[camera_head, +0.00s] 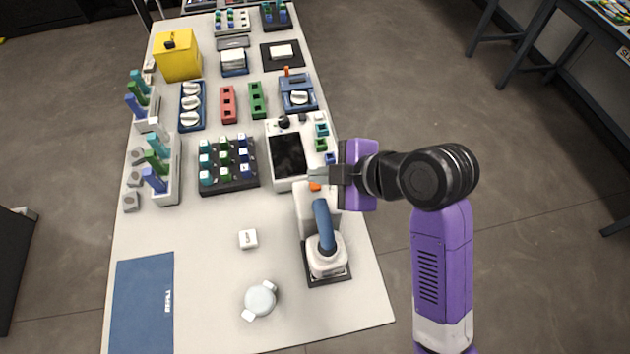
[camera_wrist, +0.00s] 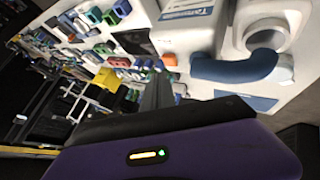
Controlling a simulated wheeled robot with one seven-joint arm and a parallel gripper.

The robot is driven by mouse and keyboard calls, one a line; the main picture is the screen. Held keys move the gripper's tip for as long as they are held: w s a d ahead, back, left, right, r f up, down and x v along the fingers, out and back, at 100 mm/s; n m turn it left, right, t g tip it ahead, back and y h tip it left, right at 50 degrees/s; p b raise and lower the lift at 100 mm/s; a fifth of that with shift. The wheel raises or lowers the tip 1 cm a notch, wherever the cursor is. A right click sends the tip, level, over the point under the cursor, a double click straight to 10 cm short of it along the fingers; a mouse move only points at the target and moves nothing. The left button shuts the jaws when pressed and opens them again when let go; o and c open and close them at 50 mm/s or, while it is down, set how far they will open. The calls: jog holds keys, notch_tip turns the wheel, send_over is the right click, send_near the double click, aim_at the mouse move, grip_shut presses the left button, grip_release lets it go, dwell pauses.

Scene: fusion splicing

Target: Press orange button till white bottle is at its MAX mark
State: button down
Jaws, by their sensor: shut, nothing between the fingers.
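The orange button (camera_head: 314,186) sits on the top end of a white dispenser (camera_head: 304,203) with a curved blue pipe (camera_head: 322,222). The white bottle (camera_head: 326,262) stands upright at the pipe's lower end on a dark pad. My gripper (camera_head: 312,174) is shut and empty, its fingertips close to the button; I cannot tell whether they touch. In the wrist view the orange button (camera_wrist: 168,59) shows just beyond my fingertips (camera_wrist: 158,80), with the blue pipe (camera_wrist: 235,68) and white bottle (camera_wrist: 262,32) to the right. The bottle's liquid level and MAX mark cannot be made out.
A white device with a black screen (camera_head: 289,155) stands just beyond the dispenser. A dark rack (camera_head: 230,185) of several coloured pieces is to its left. A small white block (camera_head: 248,239) and a round white lidded item (camera_head: 260,299) lie left of the bottle. The table's front middle is mostly clear.

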aim_at(319, 188)
jog(key=shift+r+p, duration=2)
jog(key=shift+r, duration=0.5)
jog(key=w+r+m+t, duration=0.3)
jog(key=w+r+m, duration=0.1)
jog(key=w+r, duration=0.1)
jog(key=d+m+t+h, duration=0.1)
jog(key=d+m+t, duration=0.5)
jog(key=d+m, duration=0.15)
jog(key=s+d+f+m+t+h, duration=0.1)
jog(key=s+d+m+t+h, duration=0.35)
jog(key=s+d+m, duration=0.65)
jog(key=s+d+f+n+g+h, duration=0.1)
jog(key=s+f, duration=0.1)
jog(key=s, duration=1)
jog(key=s+d+f+n+g+h, duration=0.1)
jog(key=s+d+f+g, duration=0.1)
jog(key=s, duration=1.1)
jog(key=shift+b, duration=0.35)
